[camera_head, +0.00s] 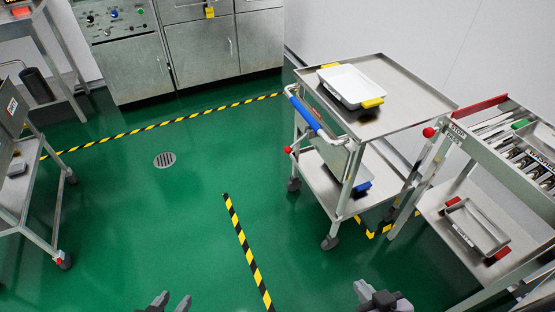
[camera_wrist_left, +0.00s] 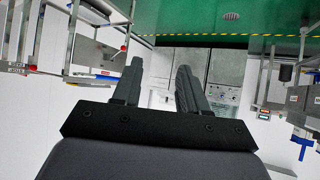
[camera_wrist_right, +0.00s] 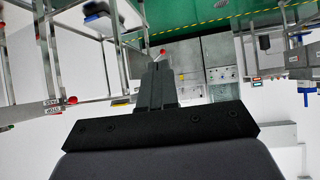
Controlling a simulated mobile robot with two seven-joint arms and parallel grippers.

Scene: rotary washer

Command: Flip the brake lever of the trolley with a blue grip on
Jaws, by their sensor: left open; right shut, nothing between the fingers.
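The trolley (camera_head: 400,110) with the blue grip (camera_head: 304,112) stands right of centre in the head view. A short lever with a red knob (camera_head: 288,150) sticks out to the left from its near left side, below the grip. I cannot tell its setting. My left gripper (camera_head: 171,302) is open and empty at the bottom edge, well away from the trolley; its spread fingers show in the left wrist view (camera_wrist_left: 159,66). My right gripper (camera_head: 362,291) is shut and empty at the bottom edge, in front of the trolley; its closed fingers show in the right wrist view (camera_wrist_right: 160,65).
A white tray with yellow handles (camera_head: 353,85) lies on the trolley top. Steel cabinets (camera_head: 205,55) line the back. Green floor (camera_head: 190,215) is clear at centre left.

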